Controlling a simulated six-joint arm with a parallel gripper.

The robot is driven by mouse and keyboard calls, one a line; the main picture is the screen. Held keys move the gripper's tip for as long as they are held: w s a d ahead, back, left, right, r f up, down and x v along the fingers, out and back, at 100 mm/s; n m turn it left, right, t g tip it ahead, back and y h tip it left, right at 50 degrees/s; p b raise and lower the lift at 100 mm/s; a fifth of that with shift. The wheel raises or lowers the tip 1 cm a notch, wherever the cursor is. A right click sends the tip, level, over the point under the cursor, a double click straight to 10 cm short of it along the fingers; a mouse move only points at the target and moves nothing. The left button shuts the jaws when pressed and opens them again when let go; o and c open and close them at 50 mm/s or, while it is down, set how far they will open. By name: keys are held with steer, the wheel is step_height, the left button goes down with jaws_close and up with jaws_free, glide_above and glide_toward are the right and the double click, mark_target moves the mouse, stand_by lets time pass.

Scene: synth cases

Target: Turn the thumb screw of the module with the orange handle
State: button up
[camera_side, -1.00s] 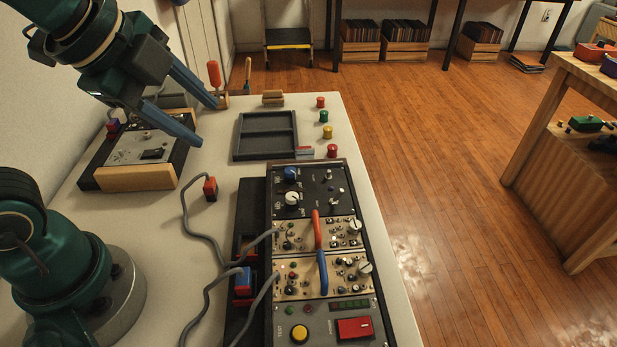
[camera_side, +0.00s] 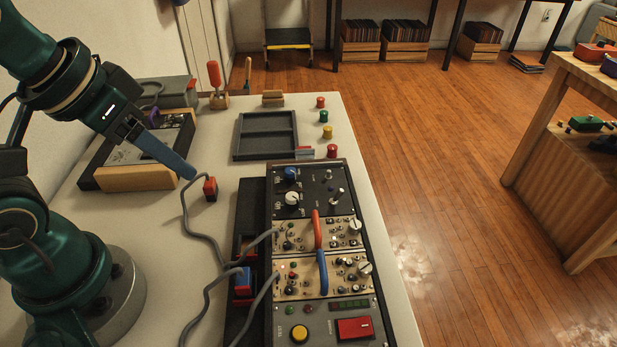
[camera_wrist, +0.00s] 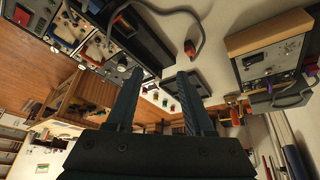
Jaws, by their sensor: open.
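The module with the orange handle (camera_side: 290,234) is a beige panel in the black rack, with small knobs and switches. Its orange-red handle (camera_side: 317,229) stands up at the middle. A pale, larger screw head (camera_side: 354,226) sits at the module's right end and looks like the thumb screw. My gripper (camera_side: 188,173) is left of the rack, above the table near the red plug, apart from the module. In the wrist view, my gripper (camera_wrist: 160,74) has its two fingers apart with nothing between them.
A similar beige module with a blue handle (camera_side: 322,272) is directly below. A grey cable runs left of the rack from the red plug (camera_side: 210,189). A dark tray (camera_side: 266,156) and several coloured caps lie behind. A wood-sided box (camera_side: 137,178) stands at left.

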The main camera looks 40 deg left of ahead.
steer(key=w+a+n+g, duration=0.2)
steer(key=w+a+n, duration=0.1)
steer(key=n, duration=0.1)
steer(key=n+g, duration=0.2)
steer(key=n, duration=0.2)
glide_toward(208, 183)
steer(key=shift+y, duration=0.4)
steer(key=f, duration=0.6)
steer(key=w+f, duration=0.1)
steer(key=f, duration=0.2)
step_height(208, 183, up, 4)
steer(key=shift+r, duration=0.15)
steer(key=shift+s+a+r, duration=1.2)
steer(key=shift+a+r, duration=0.05)
steer(key=shift+a, duration=0.2)
